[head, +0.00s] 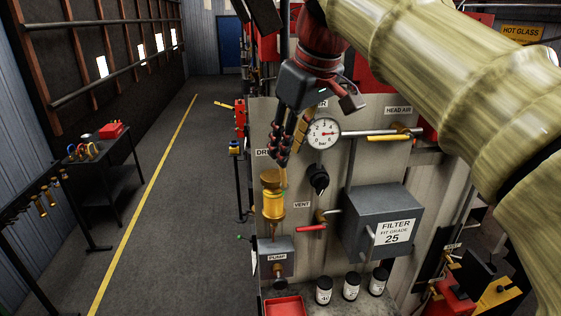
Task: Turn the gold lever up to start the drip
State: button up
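The drip oiler (272,201) is a gold-capped fitting with an amber glass body on the left part of the pale panel. A thin gold piece, which looks like the gold lever (284,177), stands at the right of its cap, its upper end close to my fingertips. My gripper (283,152) hangs from the upper middle, fingers pointing down, just above the oiler. It partly covers the drip label (264,153). I cannot tell whether the fingers touch the lever or how far they are apart.
A pressure gauge (323,133) and a black knob (318,179) sit right of my gripper. A yellow handle (388,138) is on the head air pipe. Below are a red vent handle (311,228), a grey filter box (382,218) and a pump box (276,257).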

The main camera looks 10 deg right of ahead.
aim_at(282, 182)
jog(key=shift+p+x, duration=0.4)
jog(key=shift+x, duration=3.1)
jog(key=shift+s, duration=0.1)
jog(key=shift+c, duration=0.5)
grip_shut()
